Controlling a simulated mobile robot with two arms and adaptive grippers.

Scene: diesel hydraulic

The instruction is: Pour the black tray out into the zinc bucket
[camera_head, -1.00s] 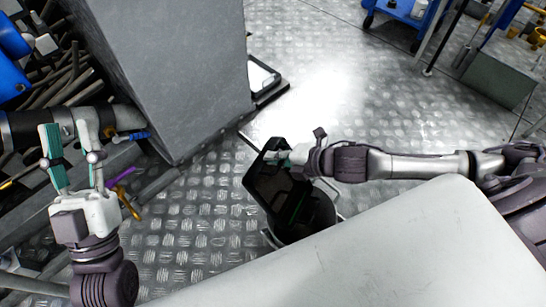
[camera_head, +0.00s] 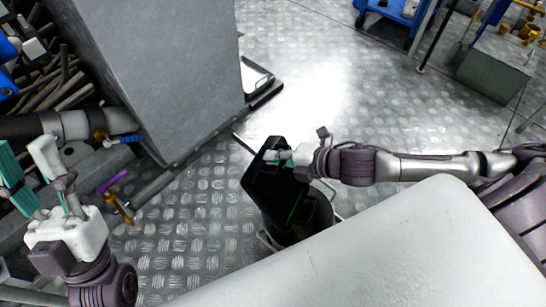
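The black tray (camera_head: 272,190) hangs steeply tilted in the middle of the head view, over a round dark container (camera_head: 318,217) with thin metal handles, which seems to be the zinc bucket. My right gripper (camera_head: 275,156) is shut on the tray's upper edge. The tray covers part of the bucket, and the white surface in front hides its lower part. I cannot make out any contents in the tray or bucket. My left gripper (camera_head: 30,162) is at the far left, fingers spread and empty, well away from both.
A white surface (camera_head: 380,250) fills the lower front. A tall grey block (camera_head: 160,75) stands behind on the left, with pipes and hoses (camera_head: 65,85) beside it. Small tools (camera_head: 115,190) lie near my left gripper. Patterned metal floor (camera_head: 360,100) is open behind the tray.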

